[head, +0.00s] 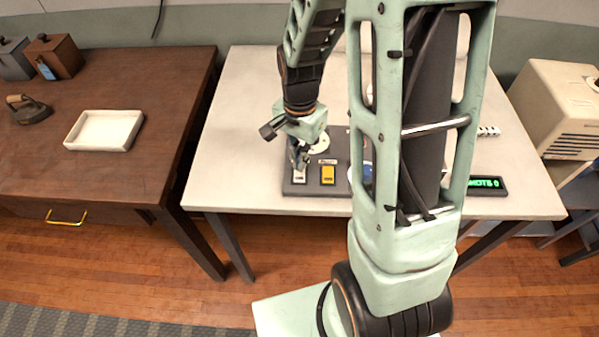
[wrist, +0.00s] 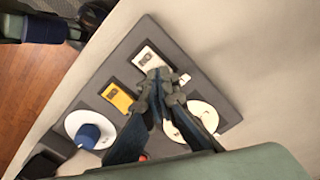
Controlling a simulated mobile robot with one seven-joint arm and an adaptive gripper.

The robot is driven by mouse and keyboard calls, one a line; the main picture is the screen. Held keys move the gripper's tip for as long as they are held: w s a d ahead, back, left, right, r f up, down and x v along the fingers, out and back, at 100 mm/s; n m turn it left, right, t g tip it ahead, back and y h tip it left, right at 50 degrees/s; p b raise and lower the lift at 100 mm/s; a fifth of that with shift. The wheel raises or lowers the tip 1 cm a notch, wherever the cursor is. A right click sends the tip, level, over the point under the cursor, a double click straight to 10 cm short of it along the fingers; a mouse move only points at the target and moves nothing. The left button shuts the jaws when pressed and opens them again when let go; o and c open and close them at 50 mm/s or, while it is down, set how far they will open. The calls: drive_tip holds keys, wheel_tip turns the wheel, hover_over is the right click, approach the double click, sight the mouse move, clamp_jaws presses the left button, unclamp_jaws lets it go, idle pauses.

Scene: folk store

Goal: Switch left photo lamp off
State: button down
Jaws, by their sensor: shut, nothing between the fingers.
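A dark grey control panel (head: 312,189) lies on the pale table; it also shows in the wrist view (wrist: 165,37). It carries a white-plated switch (head: 299,177), also in the wrist view (wrist: 146,57), and a yellow-plated switch (head: 328,175), also there (wrist: 117,97). Their labels are too small to read, so I cannot tell which belongs to the left photo lamp. My gripper (head: 299,163) is shut and empty, pointing down at the white switch; its fingertips (wrist: 159,78) are close beside it. I cannot tell whether they touch. No lamp is clearly recognisable.
A blue knob on a white disc (wrist: 88,133) sits beside the yellow switch. A round white piece (wrist: 203,117) is partly behind my fingers. A green-lit display (head: 487,184) stands at the right. A dark wooden table (head: 150,75) with a white tray (head: 105,113) is left.

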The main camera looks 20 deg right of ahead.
drive_tip(key=shift+f+b, duration=0.3)
drive_tip(key=shift+f, duration=0.1)
drive_tip(key=shift+r, duration=0.15)
drive_tip(key=shift+r+p, duration=2.7)
drive_tip(key=shift+r, duration=0.75)
